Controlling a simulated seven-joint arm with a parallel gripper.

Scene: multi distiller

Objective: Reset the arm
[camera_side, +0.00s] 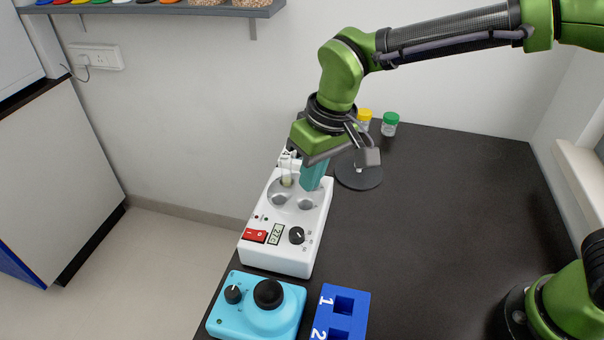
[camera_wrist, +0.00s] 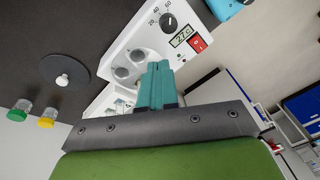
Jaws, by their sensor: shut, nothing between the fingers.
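My gripper (camera_side: 311,187) has teal fingers and points down over the rear part of a white heating unit (camera_side: 287,262). The fingers are shut with nothing between them. In the wrist view my gripper (camera_wrist: 158,66) shows its two fingers side by side, in front of the white unit (camera_wrist: 150,40) and its round wells. A clear glass tube (camera_side: 287,181) stands in or beside a rear well, just left of the fingers. I cannot tell whether the fingertips touch the unit.
A light-blue mixer (camera_side: 238,316) and dark-blue numbered rack (camera_side: 356,300) stand in front. A grey round stand (camera_side: 360,179) is right of the gripper; yellow-lidded (camera_side: 364,115) and green-lidded (camera_side: 390,121) jars stand behind. The black tabletop (camera_side: 450,200) is clear to the right.

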